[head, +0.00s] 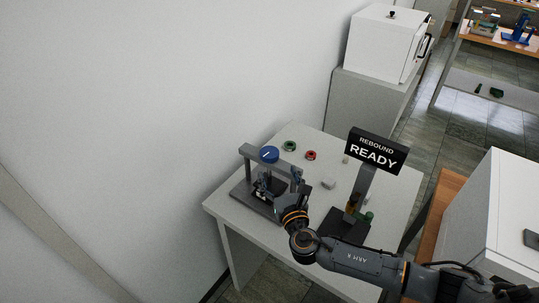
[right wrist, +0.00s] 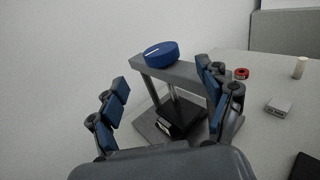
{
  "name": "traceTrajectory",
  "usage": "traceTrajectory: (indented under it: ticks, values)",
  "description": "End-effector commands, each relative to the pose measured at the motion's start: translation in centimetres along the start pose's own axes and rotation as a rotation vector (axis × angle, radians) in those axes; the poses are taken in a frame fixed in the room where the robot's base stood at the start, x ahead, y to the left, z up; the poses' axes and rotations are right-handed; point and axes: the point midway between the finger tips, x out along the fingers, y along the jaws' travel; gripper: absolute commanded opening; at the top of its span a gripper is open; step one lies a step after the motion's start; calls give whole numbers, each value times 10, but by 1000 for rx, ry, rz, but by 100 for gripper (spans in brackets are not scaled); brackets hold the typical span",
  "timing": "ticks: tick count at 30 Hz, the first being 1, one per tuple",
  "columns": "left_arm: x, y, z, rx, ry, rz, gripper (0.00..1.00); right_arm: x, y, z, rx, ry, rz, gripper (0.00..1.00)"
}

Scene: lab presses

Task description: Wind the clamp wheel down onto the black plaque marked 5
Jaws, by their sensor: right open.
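The blue clamp wheel (head: 269,154) sits on top of the grey press frame (head: 249,151) on the table; it also shows in the right wrist view (right wrist: 161,53). A white mark is on the wheel. A black block, seemingly the plaque (right wrist: 181,119), lies on the press base under the crossbar; I cannot read its marking. My right gripper (head: 279,183) is open and empty in front of the press. In the right wrist view its fingers (right wrist: 163,78) stand left and right of the wheel, nearer to the camera. My left gripper is not in view.
A black "REBOUND READY" sign (head: 376,151) stands on a post right of the press. A green ring (head: 289,146), a red ring (head: 311,155) and a small grey block (head: 328,183) lie on the table (head: 395,205). A wall runs along the left.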

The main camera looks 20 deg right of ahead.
Motion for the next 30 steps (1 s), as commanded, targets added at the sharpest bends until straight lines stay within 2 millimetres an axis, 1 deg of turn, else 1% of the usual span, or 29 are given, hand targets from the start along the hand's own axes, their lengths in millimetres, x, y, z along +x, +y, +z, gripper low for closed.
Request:
traceTrajectory:
  ticks: [1, 6, 9, 13, 18, 27, 29, 30]
  values:
    - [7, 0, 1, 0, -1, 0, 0, 13, 0, -2, 1, -4, -2, 78]
    - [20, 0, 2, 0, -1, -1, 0, 49, 0, -2, 3, -4, -3, 78]
    - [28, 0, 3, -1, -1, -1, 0, 68, 0, -3, 4, -3, -3, 78]
    - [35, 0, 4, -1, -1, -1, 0, 85, 0, -3, 4, -1, -2, 78]
    - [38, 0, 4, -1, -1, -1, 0, 97, 0, -1, 6, 1, -2, 78]
    - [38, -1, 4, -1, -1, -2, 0, 98, 0, 0, 6, 2, -1, 78]
    - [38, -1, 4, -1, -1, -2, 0, 98, 0, 0, 6, 2, -2, 66]
    - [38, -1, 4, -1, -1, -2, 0, 98, 0, 0, 6, 2, -2, 58]
